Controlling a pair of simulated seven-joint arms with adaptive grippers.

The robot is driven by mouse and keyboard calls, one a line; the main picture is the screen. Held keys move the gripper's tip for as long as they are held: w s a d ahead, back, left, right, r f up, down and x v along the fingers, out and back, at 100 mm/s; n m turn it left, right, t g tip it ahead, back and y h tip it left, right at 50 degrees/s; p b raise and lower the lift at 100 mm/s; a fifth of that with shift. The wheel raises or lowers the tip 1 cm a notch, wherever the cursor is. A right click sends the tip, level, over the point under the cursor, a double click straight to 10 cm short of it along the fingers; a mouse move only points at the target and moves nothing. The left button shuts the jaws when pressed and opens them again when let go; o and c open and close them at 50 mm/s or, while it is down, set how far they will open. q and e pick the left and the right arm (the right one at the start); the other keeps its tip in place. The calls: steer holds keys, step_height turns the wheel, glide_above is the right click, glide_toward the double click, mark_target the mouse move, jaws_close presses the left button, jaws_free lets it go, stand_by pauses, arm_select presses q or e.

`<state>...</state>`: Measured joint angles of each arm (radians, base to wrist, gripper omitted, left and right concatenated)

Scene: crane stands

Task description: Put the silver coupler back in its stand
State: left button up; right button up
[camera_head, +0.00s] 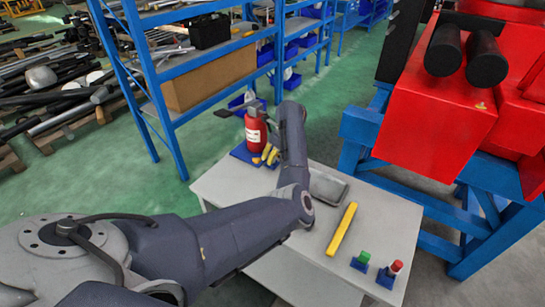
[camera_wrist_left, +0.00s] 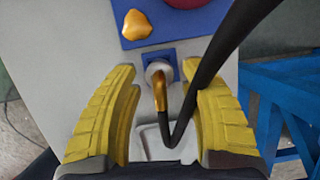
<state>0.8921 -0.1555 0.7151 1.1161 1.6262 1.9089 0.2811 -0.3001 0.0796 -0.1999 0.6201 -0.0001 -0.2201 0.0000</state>
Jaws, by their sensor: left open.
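The silver coupler (camera_wrist_left: 158,71) shows in the left wrist view as a round grey end on a gold-coloured bent piece (camera_wrist_left: 161,96), which meets a black hose. It lies over a small blue square stand (camera_wrist_left: 180,59); I cannot tell whether it is seated in it. My left gripper (camera_wrist_left: 160,75) is open, its yellow fingers apart on either side of the coupler, with no clear contact. In the head view my left gripper (camera_head: 268,154) is low at the table's far side, and the coupler is hidden there. My right gripper is not in view.
A red cylinder (camera_head: 255,131) stands on a blue base (camera_head: 242,153) beside the left gripper. The grey table (camera_head: 232,188) also holds a grey tray (camera_head: 327,187), a yellow bar (camera_head: 342,228), and small green (camera_head: 364,256) and red (camera_head: 396,267) pieces on blue stands.

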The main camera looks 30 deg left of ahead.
arm_select(q)
steer(key=shift+v, duration=1.75)
steer(key=shift+r, duration=0.1)
